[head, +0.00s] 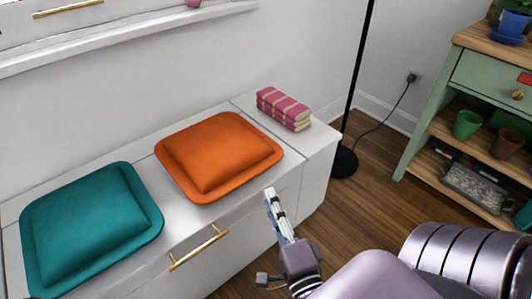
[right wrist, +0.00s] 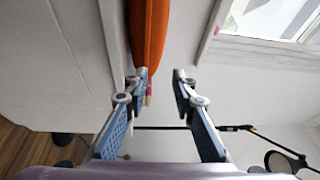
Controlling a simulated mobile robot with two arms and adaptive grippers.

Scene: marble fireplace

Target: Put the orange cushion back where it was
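The orange cushion (head: 220,155) lies flat on the white bench (head: 185,215), between the teal cushion and the stack of pink books. It also shows edge-on in the right wrist view (right wrist: 149,35), just beyond the tip of one finger. My right gripper (head: 271,196) is near the bench's front edge, by the cushion's near right corner. Its fingers (right wrist: 161,76) are apart with nothing gripped between them. I cannot tell whether a fingertip touches the cushion. My left gripper is not in view.
A teal cushion (head: 90,225) lies on the bench at the left. Pink striped books (head: 284,108) sit at its right end. A black lamp pole (head: 358,75) stands beyond, and a green shelf (head: 455,130) with pots is at the right. Wooden floor is open between bench and shelf.

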